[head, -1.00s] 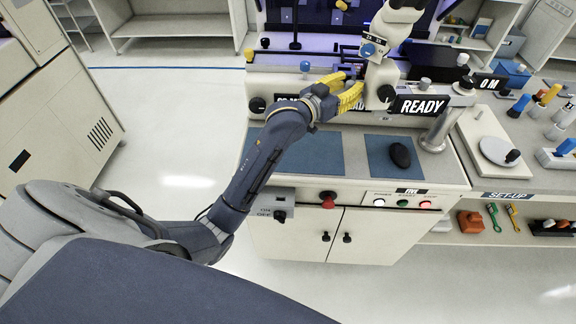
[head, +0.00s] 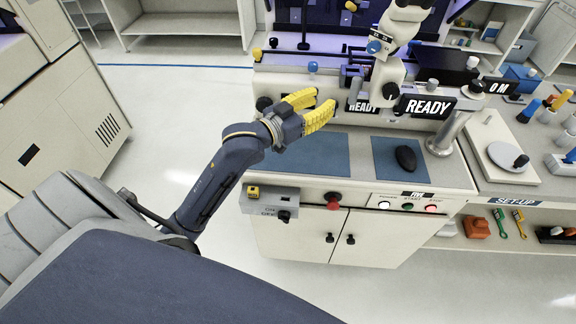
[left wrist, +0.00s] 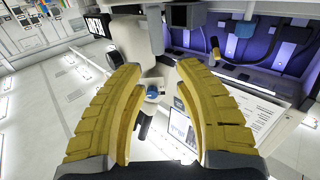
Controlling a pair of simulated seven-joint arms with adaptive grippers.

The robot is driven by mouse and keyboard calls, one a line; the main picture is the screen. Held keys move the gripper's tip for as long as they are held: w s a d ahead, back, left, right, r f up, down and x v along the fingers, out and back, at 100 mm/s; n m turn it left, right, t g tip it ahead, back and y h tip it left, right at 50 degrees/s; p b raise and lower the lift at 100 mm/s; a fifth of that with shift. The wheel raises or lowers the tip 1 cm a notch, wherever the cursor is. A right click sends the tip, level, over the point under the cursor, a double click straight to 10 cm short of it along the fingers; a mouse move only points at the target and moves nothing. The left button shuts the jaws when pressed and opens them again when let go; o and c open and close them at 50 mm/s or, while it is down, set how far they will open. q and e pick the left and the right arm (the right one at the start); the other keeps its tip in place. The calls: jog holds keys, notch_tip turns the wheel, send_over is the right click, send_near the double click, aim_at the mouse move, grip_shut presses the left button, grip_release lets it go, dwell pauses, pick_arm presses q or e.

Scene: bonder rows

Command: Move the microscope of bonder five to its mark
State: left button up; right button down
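The white microscope (head: 388,72) of bonder five stands over the back of the bench, with a blue knob and a dark knob on it. The bonder's "FIVE" label (head: 414,194) is on the front edge. My left gripper (head: 322,103) is open and empty, in front and to the left of the microscope, apart from it. In the left wrist view the yellow fingers (left wrist: 160,75) are spread, with white machine parts beyond them. I cannot make out the mark clearly. My right gripper is out of view.
A "READY" display (head: 428,107) stands right of the microscope on a post. A dark mouse (head: 405,157) lies on a blue mat. A red knob (head: 333,201), a switch box (head: 272,203) and lit buttons line the front. A set-up bench with a white disc (head: 505,156) adjoins on the right.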

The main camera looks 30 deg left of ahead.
pick_arm(q)
jog(key=s+a+f+g+y, duration=0.1)
jog(key=s+f, duration=0.2)
jog(key=f, duration=0.2)
jog(key=s+f+g+y, duration=0.1)
jog(key=s+f+y, duration=0.1)
jog(key=f, duration=0.3)
jog(key=s+a+f+m+g+y, duration=0.1)
jog(key=s+f, duration=0.3)
jog(key=f, duration=0.1)
jog(key=shift+s+a+f+y, duration=0.1)
jog(key=shift+s+a+y, duration=0.1)
jog(key=shift+a+y, duration=0.15)
jog(key=shift+s+a+f+g+y, duration=0.15)
jog(key=shift+s+f+g+y, duration=0.1)
jog(key=shift+s+f+g, duration=0.35)
jog(key=shift+w+f, duration=0.1)
jog(key=shift+f, duration=0.05)
jog(key=shift+o, duration=0.3)
